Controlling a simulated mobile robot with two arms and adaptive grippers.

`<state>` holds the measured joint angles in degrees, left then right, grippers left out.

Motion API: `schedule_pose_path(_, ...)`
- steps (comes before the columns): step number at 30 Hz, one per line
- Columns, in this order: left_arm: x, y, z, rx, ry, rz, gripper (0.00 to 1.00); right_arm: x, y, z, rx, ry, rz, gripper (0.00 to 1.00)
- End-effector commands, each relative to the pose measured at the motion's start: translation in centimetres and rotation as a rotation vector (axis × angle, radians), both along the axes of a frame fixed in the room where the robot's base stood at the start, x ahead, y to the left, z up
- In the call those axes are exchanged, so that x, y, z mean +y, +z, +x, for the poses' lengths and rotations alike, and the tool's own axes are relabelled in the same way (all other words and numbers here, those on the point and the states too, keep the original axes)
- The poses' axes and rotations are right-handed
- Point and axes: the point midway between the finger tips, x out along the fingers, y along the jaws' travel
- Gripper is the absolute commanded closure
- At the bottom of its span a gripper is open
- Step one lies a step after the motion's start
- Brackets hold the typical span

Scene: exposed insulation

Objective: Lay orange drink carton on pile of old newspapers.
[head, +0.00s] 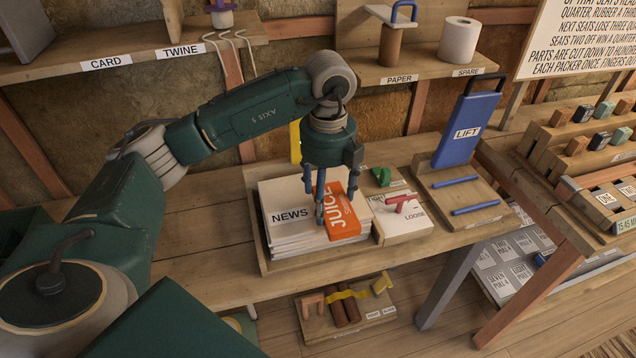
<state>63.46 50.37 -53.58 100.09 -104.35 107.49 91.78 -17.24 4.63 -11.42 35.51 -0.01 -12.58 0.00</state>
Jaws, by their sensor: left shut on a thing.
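The orange drink carton (345,227), marked JUICE, lies flat over the right part of the pile of old newspapers (288,217). The pile is white, marked NEWS, and sits in a shallow wooden tray on the bench. My left gripper (321,207) points down over the pile from above, its blue fingers shut on the carton's left edge. The fingers hide part of the carton. Whether the carton's underside touches the top sheet I cannot tell. My right gripper is not in view.
Right of the pile is a board with a green piece (381,177) and a red handle (402,204), marked TIGHT and LOOSE. Beyond it stands a blue LIFT panel (468,130). A shelf (130,62) runs above the bench. The bench left of the tray is bare.

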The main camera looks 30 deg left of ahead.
Motion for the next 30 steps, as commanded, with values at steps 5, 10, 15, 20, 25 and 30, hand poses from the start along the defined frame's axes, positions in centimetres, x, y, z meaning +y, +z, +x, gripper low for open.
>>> schedule_pose_path(5, 3.2, 0.3, 2.7, 0.001, 0.003, 0.000, 0.46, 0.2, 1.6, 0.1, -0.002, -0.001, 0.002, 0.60)
schedule_pose_path(10, 4.4, 0.1, 3.8, 0.001, -0.002, 0.000, 0.46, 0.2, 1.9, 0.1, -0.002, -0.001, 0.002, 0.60)
schedule_pose_path(15, 4.6, -1.7, 3.7, 0.006, -0.003, 0.001, 0.46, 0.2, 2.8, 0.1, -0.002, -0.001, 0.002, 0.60)
schedule_pose_path(20, 4.6, -3.3, 3.8, 0.002, -0.002, 0.001, 0.46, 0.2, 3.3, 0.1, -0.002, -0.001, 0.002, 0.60)
schedule_pose_path(25, 4.6, -3.6, 3.9, 0.000, -0.003, 0.000, 0.46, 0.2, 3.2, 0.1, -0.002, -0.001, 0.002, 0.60)
schedule_pose_path(30, 4.5, -3.8, 3.8, 0.001, -0.003, 0.001, 0.46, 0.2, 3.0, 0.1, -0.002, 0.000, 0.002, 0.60)
